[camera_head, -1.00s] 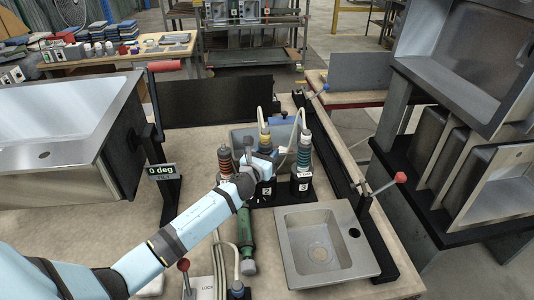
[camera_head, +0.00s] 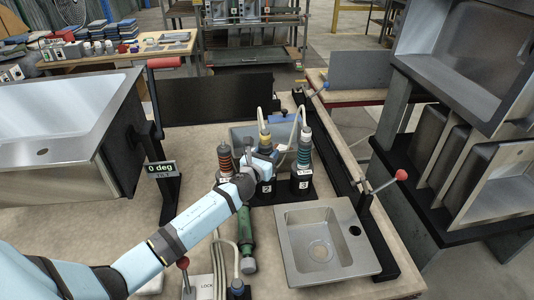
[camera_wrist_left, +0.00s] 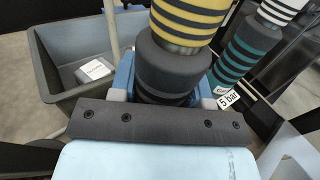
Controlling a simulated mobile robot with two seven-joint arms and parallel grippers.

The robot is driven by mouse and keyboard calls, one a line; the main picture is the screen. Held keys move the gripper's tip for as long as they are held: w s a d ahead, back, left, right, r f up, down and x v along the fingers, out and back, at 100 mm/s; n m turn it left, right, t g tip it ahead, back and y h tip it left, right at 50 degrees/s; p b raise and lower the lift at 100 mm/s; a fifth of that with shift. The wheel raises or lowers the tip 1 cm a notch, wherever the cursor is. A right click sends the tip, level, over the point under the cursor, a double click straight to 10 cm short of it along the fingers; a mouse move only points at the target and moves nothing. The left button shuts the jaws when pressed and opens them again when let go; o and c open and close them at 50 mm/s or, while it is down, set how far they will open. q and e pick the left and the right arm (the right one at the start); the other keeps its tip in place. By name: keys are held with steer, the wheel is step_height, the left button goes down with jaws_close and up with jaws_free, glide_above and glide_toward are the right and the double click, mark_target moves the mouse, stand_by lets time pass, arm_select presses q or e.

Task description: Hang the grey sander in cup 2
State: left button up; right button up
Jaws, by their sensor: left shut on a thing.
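The grey sander (camera_wrist_left: 175,70), dark grey with yellow bands, stands roughly upright in the left wrist view. Its yellow top (camera_head: 264,139) and hose show in the head view. My left gripper (camera_head: 262,164) is shut around its dark body. Cup 2 (camera_head: 265,190), a black holder with a white 2 label, is directly below, partly hidden by the gripper. I cannot tell whether the sander's lower end sits in the cup. My right gripper is not in view.
A teal-banded tool (camera_head: 304,150) stands close on the right in cup 3 (camera_head: 302,185). A green tool (camera_head: 246,235) lies in front. A steel sink (camera_head: 290,245) is at front right; a grey bin (camera_wrist_left: 50,75) is behind.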

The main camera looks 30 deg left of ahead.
arm_select(q)
steer(key=o, duration=1.3)
steer(key=shift+c, duration=0.2)
steer(key=shift+f, duration=0.15)
steer(key=s, duration=1.4)
steer(key=shift+d+r, duration=0.25)
steer(key=shift+d, duration=0.2)
steer(key=shift+w, duration=0.1)
